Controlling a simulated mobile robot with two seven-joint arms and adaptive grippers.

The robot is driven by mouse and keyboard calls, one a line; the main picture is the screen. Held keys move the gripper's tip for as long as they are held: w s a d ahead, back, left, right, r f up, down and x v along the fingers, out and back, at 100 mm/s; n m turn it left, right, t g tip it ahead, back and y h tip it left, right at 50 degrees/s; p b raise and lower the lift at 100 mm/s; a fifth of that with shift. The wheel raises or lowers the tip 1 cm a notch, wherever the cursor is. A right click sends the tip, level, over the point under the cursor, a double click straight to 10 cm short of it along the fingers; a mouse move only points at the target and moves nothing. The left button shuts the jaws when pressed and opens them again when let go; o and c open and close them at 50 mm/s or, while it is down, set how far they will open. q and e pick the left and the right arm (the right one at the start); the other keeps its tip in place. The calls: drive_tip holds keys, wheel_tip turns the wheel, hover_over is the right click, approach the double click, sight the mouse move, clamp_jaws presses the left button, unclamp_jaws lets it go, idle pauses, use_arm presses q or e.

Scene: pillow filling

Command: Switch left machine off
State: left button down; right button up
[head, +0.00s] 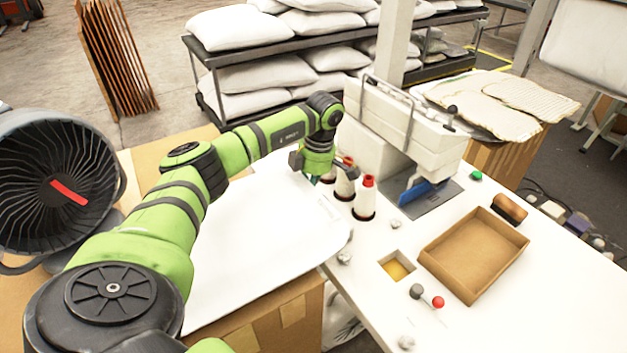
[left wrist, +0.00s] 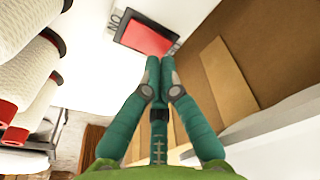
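In the left wrist view a red switch (left wrist: 146,36) in a dark frame sits on a white surface, with partly visible lettering beside it. My left gripper (left wrist: 160,62) has its teal fingertips together, just below the switch in the picture; I cannot tell whether they touch it. In the head view my left gripper (head: 313,181) is small and partly hidden beside the thread spools (head: 365,200). The switch is hidden in the head view. My right gripper is not in view.
The red-topped spools stand close to my left gripper and fill the left of the wrist view. A brown cardboard surface (left wrist: 275,45) is at its right. A shallow box (head: 474,252), knobs and a red-tipped lever (head: 438,302) are on the table. Pillows fill a rack behind.

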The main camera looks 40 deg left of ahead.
use_arm(q)
drive_tip(key=shift+s+f+b, duration=0.1)
drive_tip(key=shift+f+b, duration=0.7)
drive_tip(key=shift+f, duration=0.4)
idle(0.8)
drive_tip(key=shift+r+p, duration=0.95)
drive_tip(key=shift+r, duration=0.2)
drive_tip(key=shift+r+p, duration=1.7)
drive_tip(key=shift+r, duration=0.7)
